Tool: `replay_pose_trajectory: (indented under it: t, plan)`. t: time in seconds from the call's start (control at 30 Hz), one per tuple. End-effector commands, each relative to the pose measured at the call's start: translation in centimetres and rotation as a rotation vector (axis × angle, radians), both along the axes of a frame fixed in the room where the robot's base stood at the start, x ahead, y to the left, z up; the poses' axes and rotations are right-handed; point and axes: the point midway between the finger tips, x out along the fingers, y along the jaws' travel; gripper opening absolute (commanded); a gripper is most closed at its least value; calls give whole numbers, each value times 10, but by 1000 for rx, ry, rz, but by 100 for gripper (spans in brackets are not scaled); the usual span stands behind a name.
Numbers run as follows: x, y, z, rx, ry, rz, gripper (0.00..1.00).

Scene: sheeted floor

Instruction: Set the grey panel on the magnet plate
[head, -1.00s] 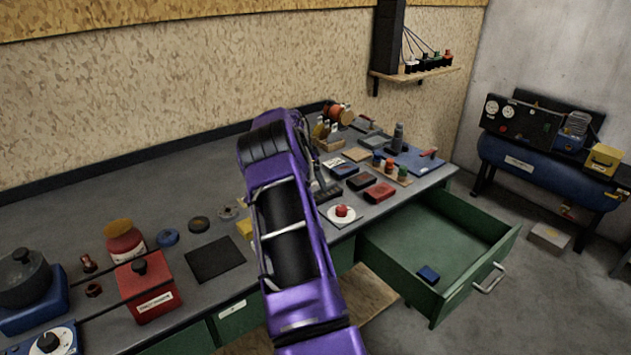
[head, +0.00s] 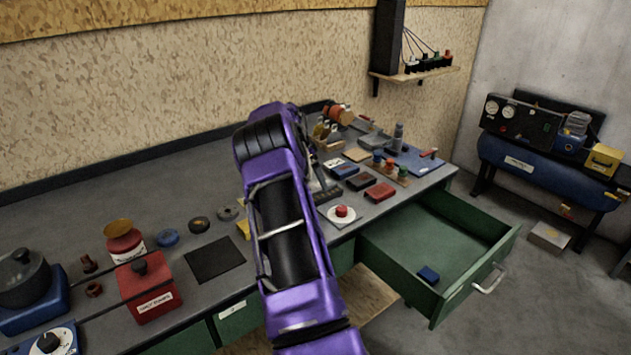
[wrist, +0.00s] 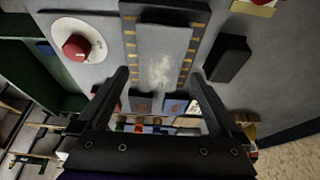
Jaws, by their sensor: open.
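The magnet plate (wrist: 131,37) is a dark slab with brass strips along two sides, in the upper middle of the wrist view. A grey panel (wrist: 160,48) with a pale sheen appears to lie flat over its middle, between the rows of strips. My gripper (wrist: 162,76) is open, its fingers apart and empty near the panel's lower end. I cannot tell the height between the fingers and the panel. In the head view the plate (head: 329,193) shows only partly, beside my arm, and my gripper is mostly hidden there.
A red button on a white disc (wrist: 98,38) stands left of the plate in the wrist view, and a dark block (wrist: 228,58) stands right. Red box (head: 380,192) and several small parts crowd the bench beyond. The green drawer (head: 480,228) is open at the right.

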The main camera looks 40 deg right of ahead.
Motion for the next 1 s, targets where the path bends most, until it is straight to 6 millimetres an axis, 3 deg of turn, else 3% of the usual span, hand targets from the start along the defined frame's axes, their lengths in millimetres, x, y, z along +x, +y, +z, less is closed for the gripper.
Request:
replay_pose_trajectory:
  t: [0.2,0.43,0.6,1.0]
  plan:
    - [2,19,47,-1,-3,1,100]
    - [4,33,81,-1,-1,0,100]
    - [3,37,91,0,2,-1,100]
    - [3,38,92,0,2,-1,100]
